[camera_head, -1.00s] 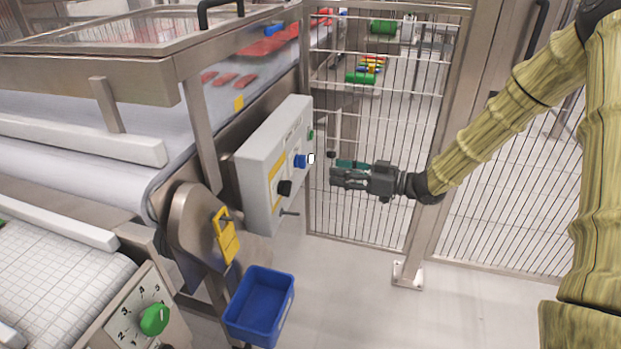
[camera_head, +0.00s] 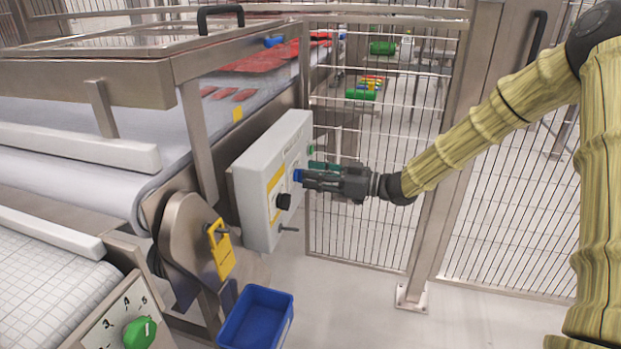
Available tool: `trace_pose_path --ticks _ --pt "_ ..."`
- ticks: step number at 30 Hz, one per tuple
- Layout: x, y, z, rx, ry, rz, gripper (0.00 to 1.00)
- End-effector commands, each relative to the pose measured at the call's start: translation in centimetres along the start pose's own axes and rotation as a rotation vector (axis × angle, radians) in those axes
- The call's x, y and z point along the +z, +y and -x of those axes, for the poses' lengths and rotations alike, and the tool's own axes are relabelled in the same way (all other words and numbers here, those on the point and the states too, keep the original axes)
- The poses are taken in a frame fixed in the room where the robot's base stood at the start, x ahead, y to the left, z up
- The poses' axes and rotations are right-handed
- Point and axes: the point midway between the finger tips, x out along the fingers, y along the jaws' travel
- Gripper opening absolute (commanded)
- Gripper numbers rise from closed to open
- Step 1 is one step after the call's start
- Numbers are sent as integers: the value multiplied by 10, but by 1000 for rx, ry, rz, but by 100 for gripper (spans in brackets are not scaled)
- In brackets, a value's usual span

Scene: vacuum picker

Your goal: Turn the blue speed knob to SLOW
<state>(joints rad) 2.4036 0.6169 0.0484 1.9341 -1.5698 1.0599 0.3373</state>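The blue speed knob (camera_head: 298,175) sits on the front of the grey control box, mostly hidden by my gripper. My gripper (camera_head: 304,177) points left at the panel, with its fingertips at or just around the blue knob. I cannot tell whether the fingers touch the knob or how wide they are apart. The knob's pointer and the SLOW mark cannot be read here. The control box (camera_head: 250,165) has a yellow strip (camera_head: 275,190) and a black knob (camera_head: 283,201) below and left of the blue one.
A small lever (camera_head: 290,229) sticks out low on the box. A green button (camera_head: 310,150) is just above my gripper. A yellow padlock tag (camera_head: 221,250), a blue bin (camera_head: 258,316) and a green dial (camera_head: 140,332) are lower. A wire fence (camera_head: 370,225) stands behind.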

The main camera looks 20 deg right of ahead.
Motion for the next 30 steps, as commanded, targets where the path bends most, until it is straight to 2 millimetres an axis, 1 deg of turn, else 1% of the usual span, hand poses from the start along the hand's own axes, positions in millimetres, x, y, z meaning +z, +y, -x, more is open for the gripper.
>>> trace_pose_path --ticks 3,6,14,15,17,18,21,30 --pt "0 0 -9 0 1 0 36" --pt "0 0 -13 1 1 0 36" --pt "-1 0 -14 1 1 0 36" --pt "-1 0 -14 1 1 0 34" --pt "-1 0 -13 1 1 0 23" --pt "-1 0 -13 1 1 0 16" --pt "-1 0 -13 1 1 0 0" --pt "-1 0 -13 2 1 15 0"
